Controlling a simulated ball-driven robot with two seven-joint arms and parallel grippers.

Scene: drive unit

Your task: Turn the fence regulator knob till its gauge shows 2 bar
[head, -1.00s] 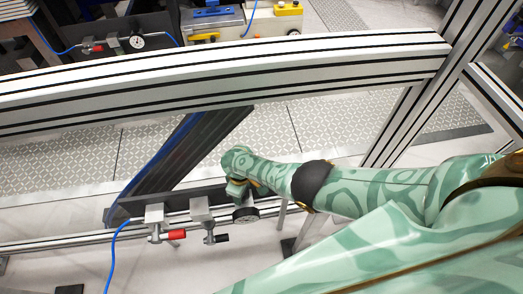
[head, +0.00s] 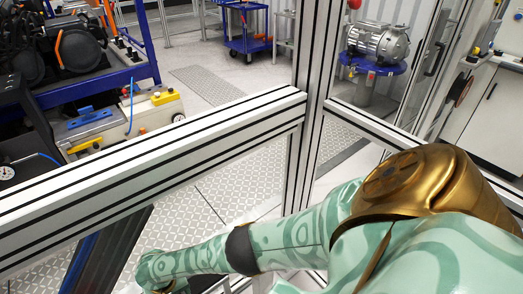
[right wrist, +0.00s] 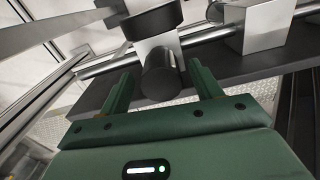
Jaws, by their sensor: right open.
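The dark cylindrical regulator knob (right wrist: 160,76) shows in the right wrist view, on a silver regulator body under a black round gauge (right wrist: 152,20). The gauge is seen edge-on, so its dial and reading are hidden. My right gripper (right wrist: 163,84) is open, with one green finger on each side of the knob. Small gaps show between the fingers and the knob. In the head view my right arm reaches to the bottom left, where the hand is cut off by the lower edge; the fence regulator is out of that view. My left gripper is not in view.
The aluminium fence rail (head: 150,150) and post (head: 312,100) stand beside my right arm. A silver block (right wrist: 262,22) sits on the bar right of the regulator. Another white-faced gauge (head: 7,173) is beyond the fence. A blue cart (head: 247,40) stands farther back.

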